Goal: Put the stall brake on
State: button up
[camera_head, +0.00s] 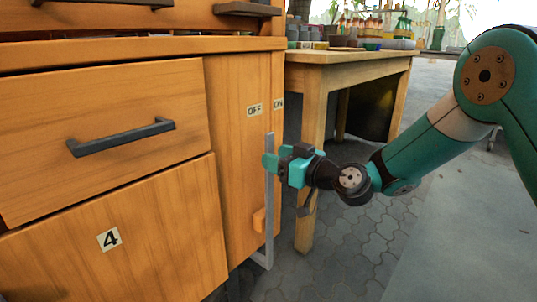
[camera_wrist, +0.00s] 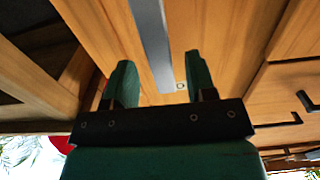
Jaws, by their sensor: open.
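The stall brake looks like a long grey metal bar (camera_head: 269,205) standing upright at the cabinet's right corner. Its top end is below and between the OFF label (camera_head: 254,110) and the ON label (camera_head: 278,103), sideways closer to ON. Its lower end bends near the cabinet's bottom. My gripper (camera_head: 272,163) is at the bar's upper part, with teal fingertips close to it. In the wrist view my gripper (camera_wrist: 158,58) is open, and the bar (camera_wrist: 151,35) runs between the two fingers with gaps visible. I cannot tell whether either finger touches it.
A drawer with a dark handle (camera_head: 122,137) and a panel marked 4 (camera_head: 109,239) are to the left. A wooden table (camera_head: 345,57) with bottles stands behind. Paved floor (camera_head: 355,240) is open at right.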

aim_at(276, 146)
jog(key=x, duration=0.3)
jog(key=shift+w+a, duration=0.1)
jog(key=shift+w, duration=0.05)
grip_shut()
jog(key=shift+w+d+f+m+p, duration=0.2)
jog(key=shift+w+d+m, duration=0.5)
jog(key=shift+w, duration=0.15)
jog(key=shift+w+d+f+m+p, duration=0.2)
jog(key=shift+w+d+m, duration=0.4)
jog(key=shift+w, duration=0.25)
jog(key=shift+w+d+f+m+p, duration=0.2)
jog(key=shift+w+d+m, duration=0.4)
jog(key=shift+w+d, duration=0.25)
grip_release()
